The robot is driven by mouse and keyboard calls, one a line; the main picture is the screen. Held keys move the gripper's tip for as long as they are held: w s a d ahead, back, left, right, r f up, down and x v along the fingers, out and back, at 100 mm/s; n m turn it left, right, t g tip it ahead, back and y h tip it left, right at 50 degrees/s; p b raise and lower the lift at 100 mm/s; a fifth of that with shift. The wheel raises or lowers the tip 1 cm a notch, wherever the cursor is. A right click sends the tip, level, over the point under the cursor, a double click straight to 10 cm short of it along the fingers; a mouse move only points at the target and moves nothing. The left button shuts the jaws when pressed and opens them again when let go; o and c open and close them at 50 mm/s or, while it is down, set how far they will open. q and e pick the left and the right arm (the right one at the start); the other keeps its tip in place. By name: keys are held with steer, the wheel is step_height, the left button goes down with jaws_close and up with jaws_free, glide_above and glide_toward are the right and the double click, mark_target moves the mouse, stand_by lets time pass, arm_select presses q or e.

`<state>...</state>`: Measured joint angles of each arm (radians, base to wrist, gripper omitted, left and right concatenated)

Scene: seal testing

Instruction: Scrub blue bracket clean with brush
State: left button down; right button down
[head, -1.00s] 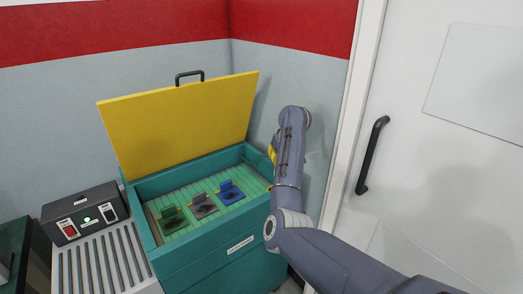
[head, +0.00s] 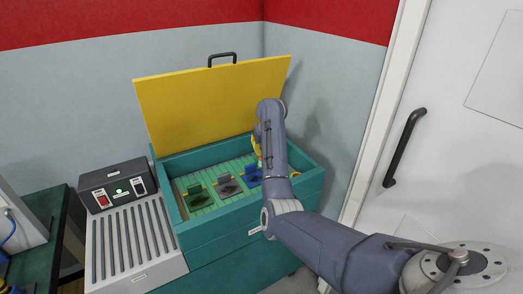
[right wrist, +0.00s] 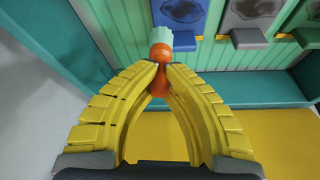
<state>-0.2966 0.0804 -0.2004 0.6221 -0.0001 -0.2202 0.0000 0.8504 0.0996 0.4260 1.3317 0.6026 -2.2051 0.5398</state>
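The blue bracket (head: 250,178) lies on the ribbed green floor of the teal bin, at the right end of a row. It shows a dark smudge in the right wrist view (right wrist: 186,12). My right gripper (right wrist: 160,66) is shut on the brush (right wrist: 160,52), which has an orange handle and a pale teal head. The brush head points into the bin, just beside the blue bracket in that view; I cannot tell if it touches anything. In the head view my arm mostly hides the right gripper and the brush. My left gripper is not in view.
A grey bracket (head: 228,185) and a green bracket (head: 198,196) lie left of the blue one, both smudged. The bin's yellow lid (head: 205,95) stands open behind. A black switch box (head: 118,184) sits on a slatted unit at left. A white door (head: 455,130) is at right.

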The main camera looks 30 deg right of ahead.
steer(key=shift+f, duration=2.25)
steer(key=shift+f, duration=1)
steer(key=shift+a, duration=0.1)
